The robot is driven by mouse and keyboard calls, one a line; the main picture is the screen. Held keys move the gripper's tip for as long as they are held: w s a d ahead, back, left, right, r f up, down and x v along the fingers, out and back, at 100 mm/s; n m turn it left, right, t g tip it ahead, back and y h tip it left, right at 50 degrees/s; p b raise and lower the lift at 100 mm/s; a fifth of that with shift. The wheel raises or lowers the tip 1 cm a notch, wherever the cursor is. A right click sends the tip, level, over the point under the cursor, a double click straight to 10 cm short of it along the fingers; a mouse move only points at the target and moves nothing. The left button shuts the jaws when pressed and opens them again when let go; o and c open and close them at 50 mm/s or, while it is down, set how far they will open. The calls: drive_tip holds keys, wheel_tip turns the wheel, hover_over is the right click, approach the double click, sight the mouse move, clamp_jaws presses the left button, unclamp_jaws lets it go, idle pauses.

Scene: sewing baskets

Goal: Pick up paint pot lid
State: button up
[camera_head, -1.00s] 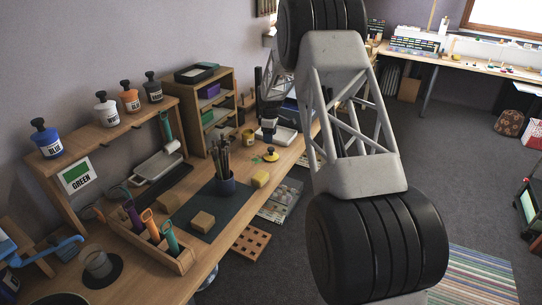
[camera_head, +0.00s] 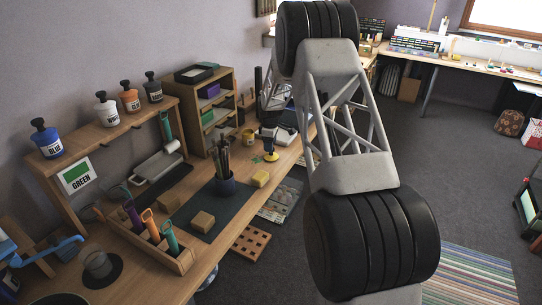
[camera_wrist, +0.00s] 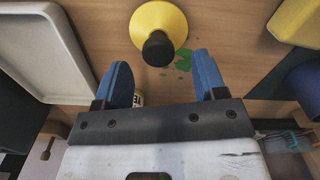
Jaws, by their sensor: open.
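The paint pot lid is a yellow cone-shaped disc with a black knob. In the wrist view the lid (camera_wrist: 159,24) lies on the wooden table, just beyond my fingertips, knob toward the camera. In the head view the lid (camera_head: 271,156) is on the bench past the brush pot, partly covered by my gripper. My gripper (camera_wrist: 160,75) is open, its two blue fingers apart with nothing between them but table and part of a pot. In the head view my gripper (camera_head: 268,138) is small, just above the lid. A yellowish paint pot (camera_head: 248,136) stands left of the lid.
Green paint splashes (camera_wrist: 184,60) mark the table by the lid. A pale tray (camera_wrist: 38,45) lies left in the wrist view, a yellow sponge (camera_wrist: 297,22) right. A dark pot of brushes (camera_head: 225,184) and a wooden shelf (camera_head: 208,110) stand nearby on the bench.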

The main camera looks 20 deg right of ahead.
drive_tip(key=shift+f, duration=1.65)
drive_tip(key=shift+c, duration=0.2)
drive_tip(key=c, duration=1)
